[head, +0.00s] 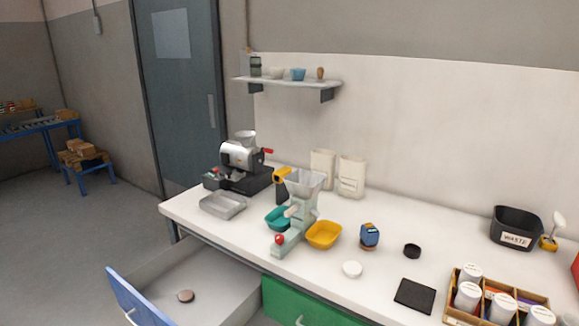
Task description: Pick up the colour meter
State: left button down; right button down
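A small upright blue device with a dark face and an orange-brown base (369,236) stands on the white worktop (400,265), right of the yellow tray. It looks like the colour meter, but no label can be read. Neither of my grippers is in view.
A clear-hopper grinder (302,190), teal tray (276,219) and yellow tray (323,235) stand left of the device. A black ring (412,251), white disc (352,269) and black mat (414,296) lie nearby. A waste bin (516,228) stands right. An open drawer (215,285) juts out front-left.

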aim_at(370, 236)
jog(key=i+l+z, duration=0.1)
jog(key=i+z, duration=0.2)
jog(key=i, duration=0.3)
jog(key=i+z, duration=0.35)
jog(key=i, duration=0.2)
